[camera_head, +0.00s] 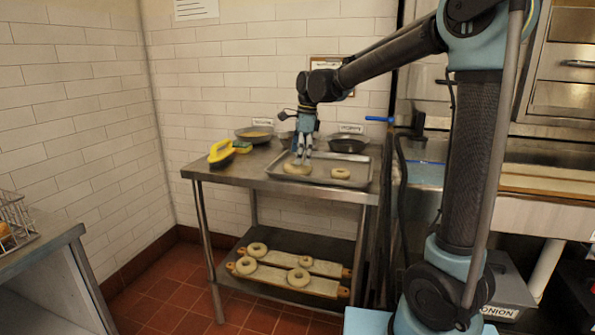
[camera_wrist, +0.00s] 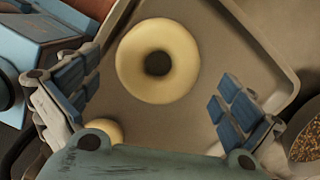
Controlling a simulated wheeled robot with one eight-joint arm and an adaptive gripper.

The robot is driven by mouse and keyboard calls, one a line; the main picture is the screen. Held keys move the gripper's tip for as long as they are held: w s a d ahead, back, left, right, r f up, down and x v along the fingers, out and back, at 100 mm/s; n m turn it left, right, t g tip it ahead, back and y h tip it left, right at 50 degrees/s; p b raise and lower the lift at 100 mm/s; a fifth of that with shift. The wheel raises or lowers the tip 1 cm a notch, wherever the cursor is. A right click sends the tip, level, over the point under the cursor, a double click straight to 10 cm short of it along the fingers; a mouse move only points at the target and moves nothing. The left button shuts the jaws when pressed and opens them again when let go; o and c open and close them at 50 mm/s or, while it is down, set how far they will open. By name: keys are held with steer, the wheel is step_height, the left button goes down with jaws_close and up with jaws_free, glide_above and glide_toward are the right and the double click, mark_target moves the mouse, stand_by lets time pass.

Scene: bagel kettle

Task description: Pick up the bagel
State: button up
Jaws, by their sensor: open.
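A pale, ring-shaped bagel (camera_head: 297,168) lies on a metal tray (camera_head: 362,180) on the steel table. In the wrist view the bagel (camera_wrist: 157,60) shows whole, with its dark hole, ahead of the fingers and flat on the tray (camera_wrist: 205,130). My gripper (camera_head: 302,158) points down just over this bagel. In the wrist view my gripper (camera_wrist: 155,98) has its two blue-padded fingers wide apart, with nothing between the pads. A second bagel (camera_head: 340,173) lies to the right on the same tray; it is partly hidden by my gripper body in the wrist view (camera_wrist: 106,131).
A yellow-handled brush (camera_head: 221,153) lies at the table's left. The lower shelf (camera_head: 290,258) holds boards with several bagels. A grey counter (camera_head: 40,245) stands at the left.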

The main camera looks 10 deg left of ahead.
steer(key=shift+s+a+f, duration=0.1)
steer(key=shift+a+f, duration=0.1)
steer(key=shift+f, duration=1.15)
steer(key=c, duration=1)
step_height(320, 180, up, 10)
steer(key=shift+r, duration=0.1)
steer(key=shift+s, duration=0.1)
